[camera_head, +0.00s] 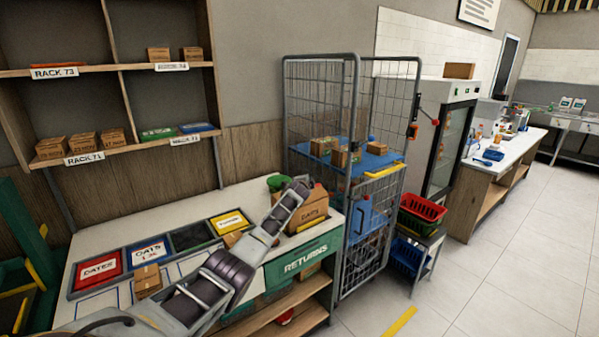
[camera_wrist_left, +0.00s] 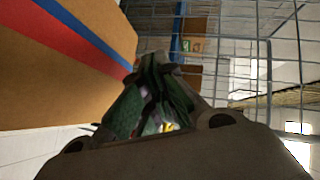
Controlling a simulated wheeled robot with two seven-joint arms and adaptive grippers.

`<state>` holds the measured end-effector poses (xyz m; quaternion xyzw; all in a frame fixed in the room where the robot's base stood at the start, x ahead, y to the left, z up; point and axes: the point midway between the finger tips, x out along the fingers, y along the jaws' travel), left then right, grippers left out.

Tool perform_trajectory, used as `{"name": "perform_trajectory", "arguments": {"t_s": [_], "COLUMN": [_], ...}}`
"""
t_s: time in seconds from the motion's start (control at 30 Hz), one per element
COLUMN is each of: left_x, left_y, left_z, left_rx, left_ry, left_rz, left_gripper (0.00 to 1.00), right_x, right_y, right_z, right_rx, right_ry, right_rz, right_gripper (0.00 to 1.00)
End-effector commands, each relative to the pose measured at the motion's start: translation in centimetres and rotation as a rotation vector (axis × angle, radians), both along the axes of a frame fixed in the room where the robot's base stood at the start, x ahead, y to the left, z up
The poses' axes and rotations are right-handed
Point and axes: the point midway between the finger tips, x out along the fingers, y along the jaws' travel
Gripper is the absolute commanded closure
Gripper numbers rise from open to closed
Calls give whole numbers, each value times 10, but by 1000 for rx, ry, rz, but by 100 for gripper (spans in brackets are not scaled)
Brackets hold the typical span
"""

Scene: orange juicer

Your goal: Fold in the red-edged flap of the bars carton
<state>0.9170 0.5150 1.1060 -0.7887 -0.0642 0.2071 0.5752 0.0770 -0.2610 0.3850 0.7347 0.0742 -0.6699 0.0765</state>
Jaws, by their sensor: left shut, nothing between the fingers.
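The bars carton (camera_head: 313,211) is a brown box at the right end of the bench, its dark print too small to read surely. My left gripper (camera_head: 299,188) is shut and empty at the carton's upper left. In the left wrist view, the closed fingers (camera_wrist_left: 155,68) are close beside a brown cardboard surface with red and blue bands (camera_wrist_left: 70,38), at the left. I cannot tell whether they touch it. The red-edged flap cannot be told apart clearly from the carton's side. My right gripper is not in view.
Red, blue, dark and yellow bins (camera_head: 97,268) line the bench, with a small box (camera_head: 147,278) in front. A green thing (camera_head: 277,183) lies beside the gripper. A wire cage trolley (camera_head: 350,180) stands close right of the bench. Floor farther right is clear.

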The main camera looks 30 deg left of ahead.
Motion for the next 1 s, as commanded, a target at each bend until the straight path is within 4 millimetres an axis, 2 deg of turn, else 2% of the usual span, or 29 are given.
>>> {"name": "perform_trajectory", "arguments": {"t_s": [0.2, 1.0], "left_x": [0, -34], "left_y": [-1, -1], "left_z": [14, 38], "left_rx": [0, 1], "left_ry": [1, 0], "left_rz": [1, 2], "left_gripper": [100, 100], "right_x": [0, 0], "right_y": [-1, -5], "right_z": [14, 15], "right_rx": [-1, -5], "right_ry": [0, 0], "right_rz": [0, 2], "right_gripper": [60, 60]}}
